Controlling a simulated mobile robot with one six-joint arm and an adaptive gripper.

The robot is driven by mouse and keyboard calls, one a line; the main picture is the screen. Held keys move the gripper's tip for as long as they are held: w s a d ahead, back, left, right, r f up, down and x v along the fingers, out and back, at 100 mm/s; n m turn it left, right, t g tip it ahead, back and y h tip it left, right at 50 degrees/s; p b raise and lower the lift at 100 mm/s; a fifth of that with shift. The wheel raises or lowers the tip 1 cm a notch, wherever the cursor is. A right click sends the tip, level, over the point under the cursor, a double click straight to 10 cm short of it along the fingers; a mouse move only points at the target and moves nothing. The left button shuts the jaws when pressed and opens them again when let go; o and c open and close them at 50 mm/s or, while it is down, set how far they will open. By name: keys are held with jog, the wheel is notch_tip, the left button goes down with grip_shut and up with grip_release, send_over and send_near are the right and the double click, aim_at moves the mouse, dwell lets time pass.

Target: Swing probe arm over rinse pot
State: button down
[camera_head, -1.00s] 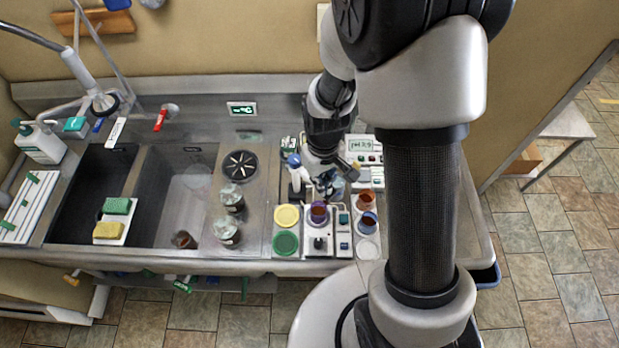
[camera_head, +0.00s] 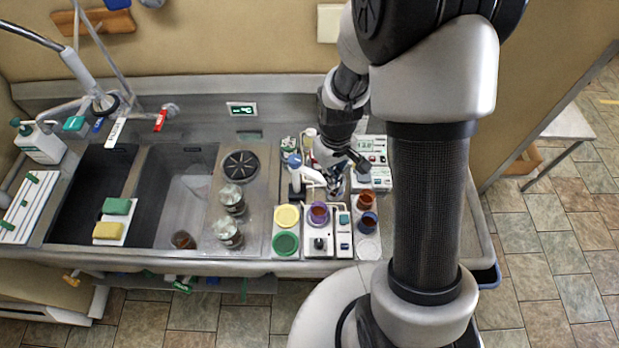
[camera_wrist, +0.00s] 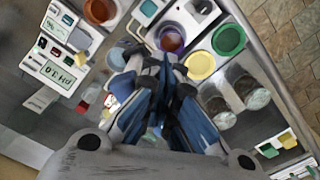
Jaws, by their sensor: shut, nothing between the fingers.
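A probe stand with a blue top (camera_head: 293,161) and a pale arm (camera_head: 312,174) stands left of my gripper (camera_head: 336,188) in the head view. The arm reaches toward the stirrer with the purple cup (camera_head: 319,213). My gripper is shut and empty, low over the instrument area, right of the stand. In the wrist view, the shut fingers of my gripper (camera_wrist: 165,66) point toward the purple cup (camera_wrist: 170,39). A bluish-grey round pot (camera_wrist: 117,57) shows beside the fingers; I cannot tell for sure that it is the rinse pot. My gripper hides part of this area.
The pH meter (camera_head: 371,148) stands behind the gripper.

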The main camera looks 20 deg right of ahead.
jog(key=shift+w+d, duration=1.05)
jog(key=shift+d, duration=0.3)
jog(key=shift+w+d, duration=0.65)
jog(key=shift+w, duration=0.2)
jog(key=shift+s+a, duration=0.45)
jog(key=shift+s, duration=0.25)
jog(key=shift+r+p, duration=1.8)
jog(key=shift+r, duration=1.25)
